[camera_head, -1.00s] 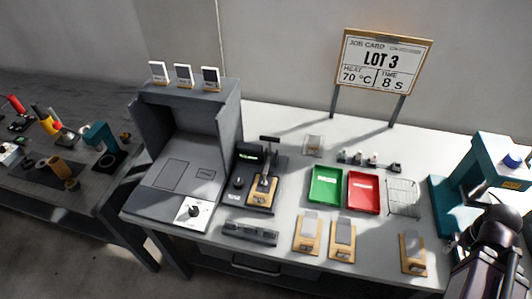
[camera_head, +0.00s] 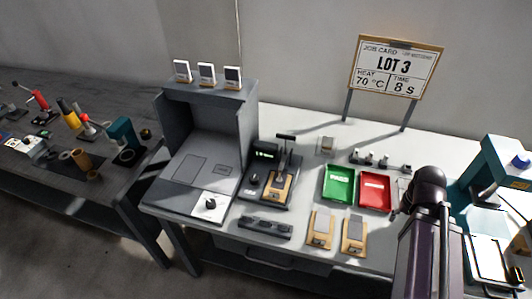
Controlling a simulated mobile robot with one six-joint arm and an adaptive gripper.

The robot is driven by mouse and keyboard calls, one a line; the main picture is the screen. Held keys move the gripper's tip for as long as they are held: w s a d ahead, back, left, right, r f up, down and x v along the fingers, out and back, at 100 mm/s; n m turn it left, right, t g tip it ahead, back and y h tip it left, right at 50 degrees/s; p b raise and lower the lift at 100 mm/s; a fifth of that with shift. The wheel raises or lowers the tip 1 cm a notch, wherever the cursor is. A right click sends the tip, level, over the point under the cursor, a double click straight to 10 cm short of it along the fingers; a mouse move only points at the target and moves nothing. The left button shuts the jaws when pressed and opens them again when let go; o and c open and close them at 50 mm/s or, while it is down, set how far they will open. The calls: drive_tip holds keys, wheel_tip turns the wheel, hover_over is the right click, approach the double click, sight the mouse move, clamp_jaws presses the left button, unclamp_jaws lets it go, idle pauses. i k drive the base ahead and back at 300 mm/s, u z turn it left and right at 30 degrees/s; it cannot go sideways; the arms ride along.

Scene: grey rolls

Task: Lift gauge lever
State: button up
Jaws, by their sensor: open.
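The gauge (camera_head: 266,182) is a black fixture on the grey bench, with a small green display on its left part. Its lever (camera_head: 285,152) stands roughly upright at the back right, topped by a dark crossbar handle. A wooden-based piece (camera_head: 281,186) sits in the gauge in front of the lever. Nothing touches the lever. My dark arm rises at the lower right, well to the right of the gauge. I cannot make out my gripper or its fingers, so its distance from the lever does not show.
A grey open-fronted machine (camera_head: 205,150) stands left of the gauge. A green tray (camera_head: 339,184) and a red tray (camera_head: 374,191) lie to its right. Wooden-based pieces (camera_head: 321,230) lie in front. A teal press (camera_head: 500,170) and a job card (camera_head: 395,68) stand at right and back.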

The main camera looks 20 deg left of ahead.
sight(278, 135)
drive_tip(key=u, duration=1.05)
drive_tip(key=k, duration=0.9)
drive_tip(key=z, duration=0.05)
drive_tip(key=i, duration=0.75)
drive_tip(key=u, duration=0.05)
